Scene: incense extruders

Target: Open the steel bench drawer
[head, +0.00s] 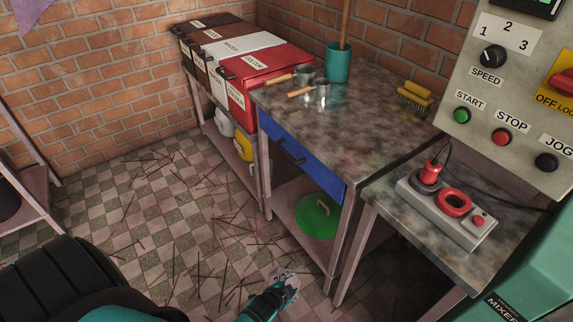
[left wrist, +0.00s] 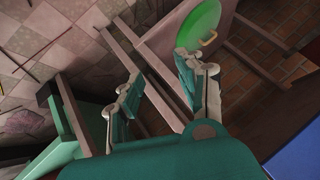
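The steel bench (head: 350,110) has a mottled grey top. Its blue drawer (head: 315,168) looks shut, with its front flush under the top. A dark bar handle (head: 290,151) is on the drawer front. My left gripper (head: 287,284) is low in front of the bench, over the floor, apart from the handle. In the left wrist view its two fingers (left wrist: 162,92) are spread with nothing between them. A blue surface (left wrist: 298,155) at that view's lower right looks like the drawer front. My right gripper is not in view.
A green round lid (head: 317,215) lies on the shelf below the drawer. A lower table (head: 430,245) with a power strip stands at right. Sticks litter the open checkered floor (head: 150,200).

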